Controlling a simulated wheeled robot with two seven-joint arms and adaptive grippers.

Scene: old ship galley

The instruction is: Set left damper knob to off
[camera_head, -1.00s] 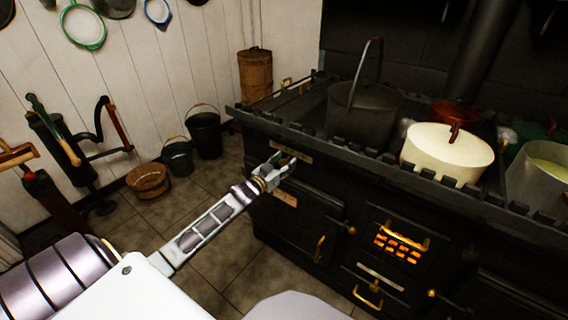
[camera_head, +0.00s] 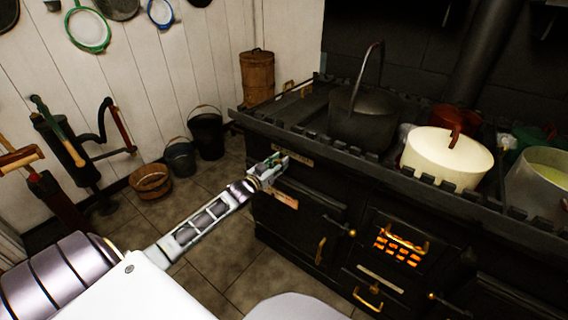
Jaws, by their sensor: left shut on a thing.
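The black stove (camera_head: 298,215) stands on the right, with its front facing me. My left gripper (camera_head: 279,162) reaches in from the left to the upper left of the stove front, just under the top rail. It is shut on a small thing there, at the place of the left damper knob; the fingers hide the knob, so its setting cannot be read. A small label plate (camera_head: 293,153) shows just above the gripper, and another plate (camera_head: 285,200) below it. My right gripper is not in view.
A glowing grate (camera_head: 400,245) is in the stove front. A black pot (camera_head: 365,120), a cream pot (camera_head: 447,158) and a grey pot (camera_head: 540,185) stand on top behind the rail. Buckets (camera_head: 207,135) and a wooden tub (camera_head: 150,182) stand on the floor at left.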

